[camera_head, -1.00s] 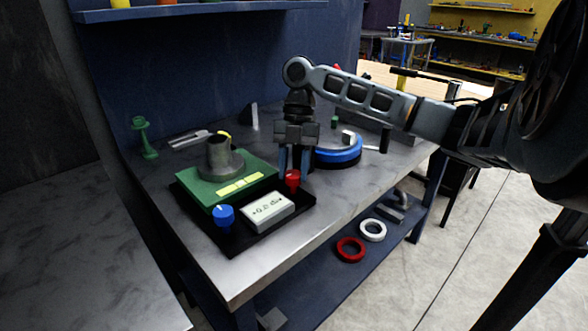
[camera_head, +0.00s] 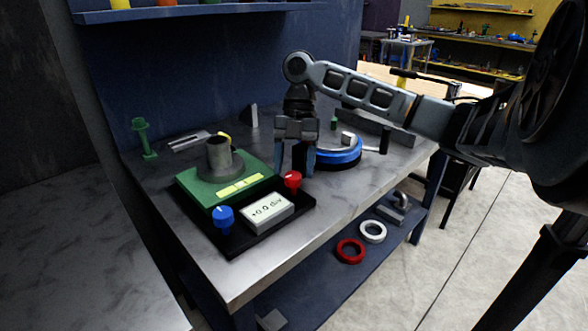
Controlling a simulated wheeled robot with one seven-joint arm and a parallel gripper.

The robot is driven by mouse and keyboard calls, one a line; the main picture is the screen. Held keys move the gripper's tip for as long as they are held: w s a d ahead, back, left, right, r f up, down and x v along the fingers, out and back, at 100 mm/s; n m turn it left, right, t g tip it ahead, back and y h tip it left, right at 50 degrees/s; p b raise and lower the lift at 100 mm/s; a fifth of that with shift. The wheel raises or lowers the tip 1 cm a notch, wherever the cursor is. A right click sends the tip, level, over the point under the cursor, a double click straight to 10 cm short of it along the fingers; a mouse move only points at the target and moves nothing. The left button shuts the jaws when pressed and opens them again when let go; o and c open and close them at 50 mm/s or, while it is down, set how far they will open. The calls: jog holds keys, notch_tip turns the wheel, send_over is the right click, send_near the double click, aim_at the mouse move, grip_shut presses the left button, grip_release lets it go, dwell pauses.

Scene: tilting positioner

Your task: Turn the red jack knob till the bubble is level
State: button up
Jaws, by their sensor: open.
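The red jack knob (camera_head: 292,180) stands at the right corner of the positioner's black base (camera_head: 243,241). The green tilting plate (camera_head: 200,190) carries a grey flanged cylinder (camera_head: 219,158) and a yellow-green level vial (camera_head: 239,186); the bubble is too small to make out. A white display (camera_head: 267,212) appears to read +0.0 div. A blue knob (camera_head: 223,217) stands at the front left corner. My gripper (camera_head: 304,166) points down just behind and above the red knob, fingers apart, apparently holding nothing. The knob's top is in clear view.
A blue round turntable (camera_head: 338,152) stands right of my gripper. A green post (camera_head: 144,139) stands at the table's back left. A red ring (camera_head: 350,251) and a white ring (camera_head: 373,231) lie on the lower shelf. The table's front right is clear.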

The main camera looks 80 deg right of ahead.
jog(key=v, duration=0.6)
jog(key=shift+r, duration=0.25)
jog(key=shift+d, duration=0.1)
